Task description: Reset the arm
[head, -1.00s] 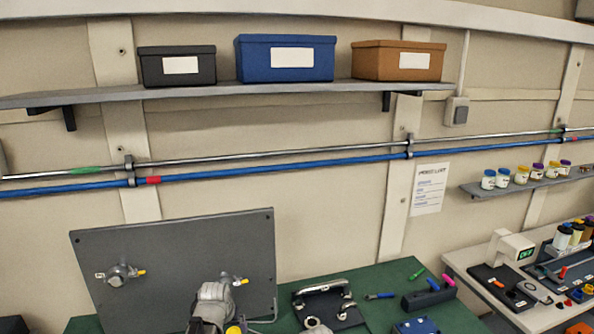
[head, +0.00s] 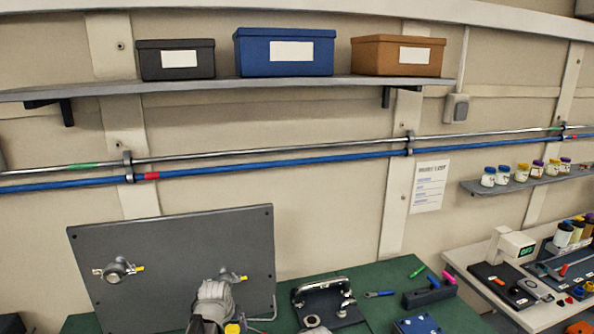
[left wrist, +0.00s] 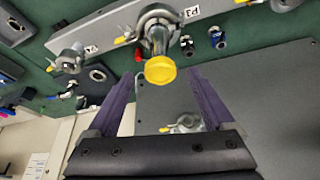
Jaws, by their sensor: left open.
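My left gripper (left wrist: 161,76) is open in the left wrist view, its two purple fingers spread apart. A round yellow cap (left wrist: 160,70) on a metal fitting shows between the fingertips; I cannot tell how far beyond them it is. In the head view a grey part of my left arm rises at the bottom, in front of the grey panel (head: 110,240). The fingers do not show clearly there. My right gripper is in neither view.
The green bench (head: 380,275) holds a metal-handled fixture (head: 322,292), a dark block (head: 428,296) and a blue block (head: 416,325). A fitting (head: 116,270) sits on the panel. A white table stands right. Boxes line the shelf (head: 230,86) above.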

